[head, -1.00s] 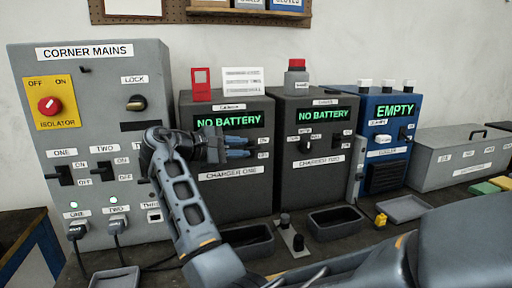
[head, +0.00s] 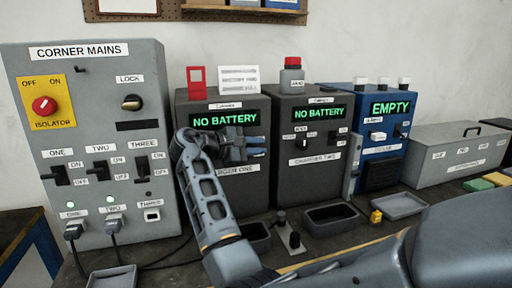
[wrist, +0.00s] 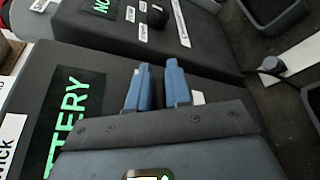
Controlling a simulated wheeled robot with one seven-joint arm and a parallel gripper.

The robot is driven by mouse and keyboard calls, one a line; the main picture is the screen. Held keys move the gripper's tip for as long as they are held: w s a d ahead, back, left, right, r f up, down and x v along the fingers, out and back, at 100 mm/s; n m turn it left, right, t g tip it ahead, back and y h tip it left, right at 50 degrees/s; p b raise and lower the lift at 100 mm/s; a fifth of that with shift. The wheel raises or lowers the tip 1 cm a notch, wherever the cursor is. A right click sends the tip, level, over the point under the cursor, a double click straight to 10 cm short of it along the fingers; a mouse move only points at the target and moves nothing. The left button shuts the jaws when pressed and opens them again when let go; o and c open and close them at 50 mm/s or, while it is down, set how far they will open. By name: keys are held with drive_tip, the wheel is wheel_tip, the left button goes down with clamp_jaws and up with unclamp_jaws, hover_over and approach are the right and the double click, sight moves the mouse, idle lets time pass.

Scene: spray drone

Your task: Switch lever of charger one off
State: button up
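Charger one (head: 190,175) is the dark box beside the mains panel, its green display (head: 225,119) reading NO BATTERY. Its display also shows in the wrist view (wrist: 67,115). My gripper (head: 258,147) is in front of the right part of charger one's face, below the display. In the wrist view its two blue fingers (wrist: 157,66) are slightly apart, with a narrow gap and nothing clearly between them. Charger one's lever is hidden behind the gripper in the head view, and I cannot make it out in the wrist view. A white label (wrist: 197,97) shows beside the right finger.
Charger two (head: 312,175) stands close to the right, also reading NO BATTERY. The corner mains panel (head: 95,140) stands at the left. A blue box (head: 383,150) reading EMPTY is farther right. Dark trays (head: 335,217) and a small lever device (head: 291,237) lie on the bench in front.

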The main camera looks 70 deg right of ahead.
clamp_jaws()
drive_tip(key=shift+f, duration=0.1)
wheel_tip(320, 180, down, 3)
drive_tip(key=m+h+b, duration=0.1)
drive_tip(key=m+b, duration=0.2)
drive_tip(key=m+h+b, duration=0.2)
drive_tip(key=m+b, duration=0.1)
drive_tip(key=b, duration=0.1)
drive_tip(key=shift+a+f+m, duration=0.1)
drive_tip(key=shift+f+m, duration=0.1)
drive_tip(key=shift+m, duration=0.2)
drive_tip(key=shift+f+m+g+h+b, duration=0.1)
drive_tip(key=shift+m+g+h+b, duration=0.3)
drive_tip(key=shift+m+b, duration=0.65)
drive_tip(key=shift+b, duration=0.35)
